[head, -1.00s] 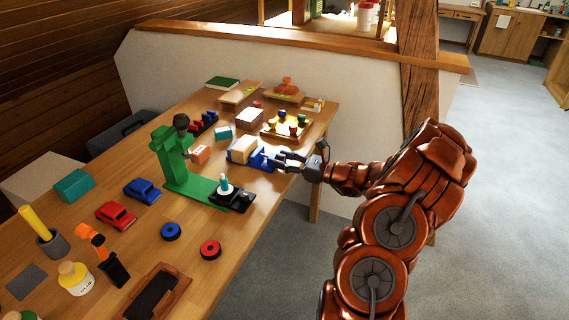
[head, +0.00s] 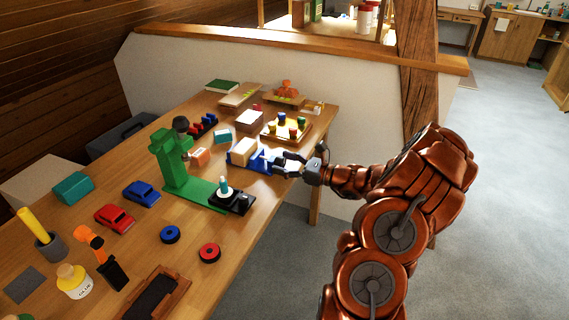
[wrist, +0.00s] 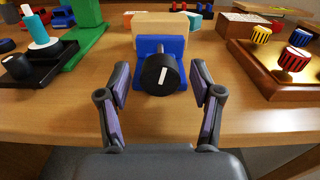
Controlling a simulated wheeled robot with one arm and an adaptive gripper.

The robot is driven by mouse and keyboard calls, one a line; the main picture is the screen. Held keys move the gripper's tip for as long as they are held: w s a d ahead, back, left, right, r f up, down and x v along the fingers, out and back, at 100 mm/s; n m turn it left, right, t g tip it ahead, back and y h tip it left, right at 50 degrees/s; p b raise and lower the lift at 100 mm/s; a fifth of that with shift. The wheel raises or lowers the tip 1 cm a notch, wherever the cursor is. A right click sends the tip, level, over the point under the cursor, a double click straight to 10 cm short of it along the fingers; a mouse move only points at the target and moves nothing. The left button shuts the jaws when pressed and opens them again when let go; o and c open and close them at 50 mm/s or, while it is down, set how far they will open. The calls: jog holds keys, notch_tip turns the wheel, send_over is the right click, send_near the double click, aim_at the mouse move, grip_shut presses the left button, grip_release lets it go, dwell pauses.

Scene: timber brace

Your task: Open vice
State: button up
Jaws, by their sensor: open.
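The blue vice (head: 241,158) stands near the table's right edge with a pale wooden block (head: 244,149) in it. In the wrist view the vice's blue end plate (wrist: 150,45) faces me, with the block (wrist: 170,28) behind it. A round black knob (wrist: 161,74) with a white mark sticks out towards me; its mark is near upright, slightly tilted. My gripper (head: 283,163) is open in front of the knob. In the wrist view its fingers (wrist: 160,90) stand on either side of the knob, apart from it.
A green press (head: 178,170) stands left of the vice, with a black block and white-and-teal piece at its base. A wooden tray (wrist: 285,75) with coloured knobs lies close on the right. Bare table shows below the vice.

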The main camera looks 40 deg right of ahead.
jog(key=v, duration=1.2)
dwell(0.6)
